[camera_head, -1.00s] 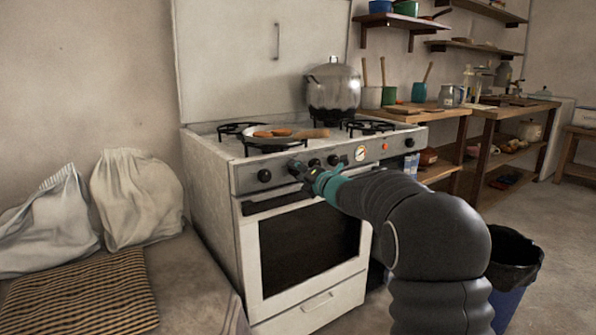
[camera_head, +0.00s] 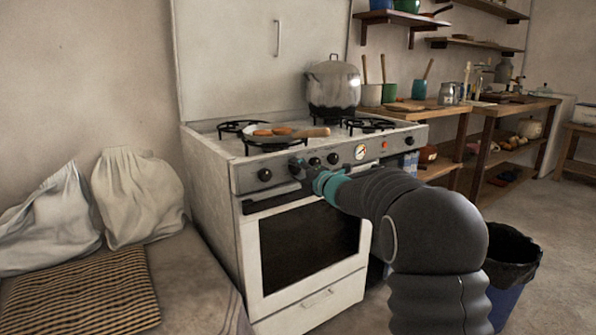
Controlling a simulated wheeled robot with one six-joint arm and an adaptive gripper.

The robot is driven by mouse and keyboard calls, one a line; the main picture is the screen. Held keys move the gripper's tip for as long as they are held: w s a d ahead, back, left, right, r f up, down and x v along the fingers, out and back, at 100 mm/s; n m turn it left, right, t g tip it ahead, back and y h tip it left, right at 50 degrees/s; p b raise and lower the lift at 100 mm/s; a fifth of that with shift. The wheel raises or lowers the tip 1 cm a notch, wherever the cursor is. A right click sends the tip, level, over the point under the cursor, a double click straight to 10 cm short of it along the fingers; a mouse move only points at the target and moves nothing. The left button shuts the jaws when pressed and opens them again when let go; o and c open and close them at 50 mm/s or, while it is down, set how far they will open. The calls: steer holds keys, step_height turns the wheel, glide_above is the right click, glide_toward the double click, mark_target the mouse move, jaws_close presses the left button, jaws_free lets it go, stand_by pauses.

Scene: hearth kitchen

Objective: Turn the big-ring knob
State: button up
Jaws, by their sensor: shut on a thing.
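A white stove (camera_head: 215,180) stands in the middle, with a row of black knobs along its grey front panel. The leftmost knob (camera_head: 264,175) is free of my gripper. My gripper (camera_head: 298,166) is at the second knob (camera_head: 295,164) from the left and is shut on it; the fingers and my teal wrist hide most of this knob. Two more knobs (camera_head: 333,158) show to the right of my gripper. Which knob serves the big ring cannot be read, as no marks are legible.
A pan (camera_head: 268,134) with food sits on a front burner, its wooden handle pointing right above the panel. A steel pot (camera_head: 333,88) stands at the back. The oven handle bar (camera_head: 270,202) runs below my gripper. A bin (camera_head: 510,265) stands at the right.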

steer(key=o, duration=1.1)
steer(key=shift+o, duration=0.2)
steer(key=v, duration=1.2)
